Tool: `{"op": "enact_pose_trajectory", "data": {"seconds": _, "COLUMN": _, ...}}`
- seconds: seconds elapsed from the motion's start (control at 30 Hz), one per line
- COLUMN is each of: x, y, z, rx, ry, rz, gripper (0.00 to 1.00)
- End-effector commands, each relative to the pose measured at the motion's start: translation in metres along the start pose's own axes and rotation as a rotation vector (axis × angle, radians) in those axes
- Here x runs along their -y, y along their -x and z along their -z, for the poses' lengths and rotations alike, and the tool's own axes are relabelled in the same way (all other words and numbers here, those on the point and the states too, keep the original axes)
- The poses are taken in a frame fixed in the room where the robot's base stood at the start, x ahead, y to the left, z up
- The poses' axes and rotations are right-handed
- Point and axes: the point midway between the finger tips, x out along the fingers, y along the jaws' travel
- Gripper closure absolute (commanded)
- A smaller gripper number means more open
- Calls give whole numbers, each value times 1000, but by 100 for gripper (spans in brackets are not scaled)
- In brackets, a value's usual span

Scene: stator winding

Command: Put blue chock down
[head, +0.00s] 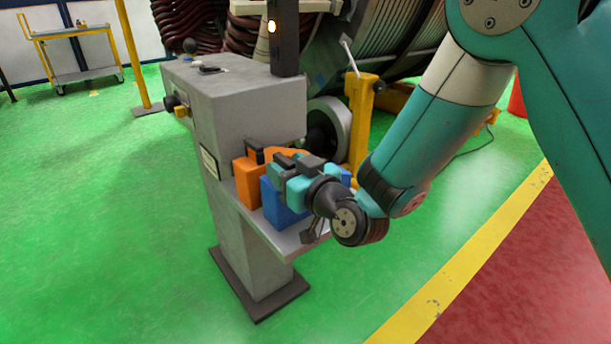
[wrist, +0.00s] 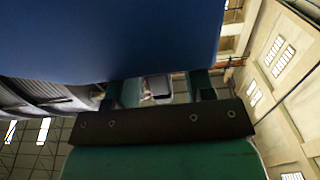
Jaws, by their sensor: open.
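The blue chock (head: 277,206) sits on the small shelf (head: 282,240) on the side of the grey pedestal, next to an orange chock (head: 246,184). My gripper (head: 288,170) is at the top of the blue chock and hides part of it. In the wrist view the blue chock (wrist: 120,35) fills the upper left and middle, very close to the camera. My gripper's fingers (wrist: 160,92) stand apart just below its edge in that view. The jaws are open. Whether a finger still touches the chock cannot be told.
The grey pedestal (head: 240,100) stands directly behind the shelf. A yellow post (head: 360,125) and a grey wheel (head: 328,130) are close behind my gripper. The large stator (head: 395,45) is at the back. Green floor (head: 100,220) is free at the left.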

Motion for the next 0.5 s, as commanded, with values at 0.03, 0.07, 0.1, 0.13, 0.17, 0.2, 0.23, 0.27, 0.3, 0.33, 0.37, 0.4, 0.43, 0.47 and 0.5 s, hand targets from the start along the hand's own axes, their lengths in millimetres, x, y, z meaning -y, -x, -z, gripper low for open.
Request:
{"op": "enact_pose_trajectory", "data": {"seconds": 0.03, "x": 1, "y": -5, "z": 5, "rx": 2, "ry": 1, "rz": 1, "gripper": 51}}
{"op": "enact_pose_trajectory", "data": {"seconds": 0.07, "x": 1, "y": -7, "z": 4, "rx": 1, "ry": 1, "rz": 1, "gripper": 51}}
{"op": "enact_pose_trajectory", "data": {"seconds": 0.1, "x": 1, "y": -10, "z": 3, "rx": 2, "ry": 0, "rz": 1, "gripper": 51}}
{"op": "enact_pose_trajectory", "data": {"seconds": 0.13, "x": 1, "y": -11, "z": 2, "rx": 1, "ry": 0, "rz": 1, "gripper": 51}}
{"op": "enact_pose_trajectory", "data": {"seconds": 0.17, "x": 0, "y": -12, "z": 2, "rx": 1, "ry": 0, "rz": 1, "gripper": 51}}
{"op": "enact_pose_trajectory", "data": {"seconds": 0.2, "x": 0, "y": -13, "z": 1, "rx": 0, "ry": 0, "rz": 0, "gripper": 51}}
{"op": "enact_pose_trajectory", "data": {"seconds": 0.23, "x": 0, "y": -13, "z": 1, "rx": -1, "ry": 1, "rz": 0, "gripper": 51}}
{"op": "enact_pose_trajectory", "data": {"seconds": 0.27, "x": 0, "y": -14, "z": 0, "rx": -1, "ry": 1, "rz": 0, "gripper": 51}}
{"op": "enact_pose_trajectory", "data": {"seconds": 0.3, "x": 0, "y": -14, "z": 0, "rx": -1, "ry": 1, "rz": 0, "gripper": 51}}
{"op": "enact_pose_trajectory", "data": {"seconds": 0.33, "x": 0, "y": -13, "z": -1, "rx": -1, "ry": 1, "rz": 0, "gripper": 51}}
{"op": "enact_pose_trajectory", "data": {"seconds": 0.37, "x": 0, "y": -13, "z": -1, "rx": -1, "ry": 1, "rz": 0, "gripper": 51}}
{"op": "enact_pose_trajectory", "data": {"seconds": 0.4, "x": 0, "y": -13, "z": -1, "rx": -1, "ry": 1, "rz": 0, "gripper": 51}}
{"op": "enact_pose_trajectory", "data": {"seconds": 0.43, "x": 0, "y": -13, "z": -1, "rx": -1, "ry": 1, "rz": 0, "gripper": 53}}
{"op": "enact_pose_trajectory", "data": {"seconds": 0.47, "x": 0, "y": -13, "z": -1, "rx": -1, "ry": 0, "rz": 0, "gripper": 60}}
{"op": "enact_pose_trajectory", "data": {"seconds": 0.5, "x": 0, "y": -13, "z": -1, "rx": -1, "ry": 0, "rz": 0, "gripper": 69}}
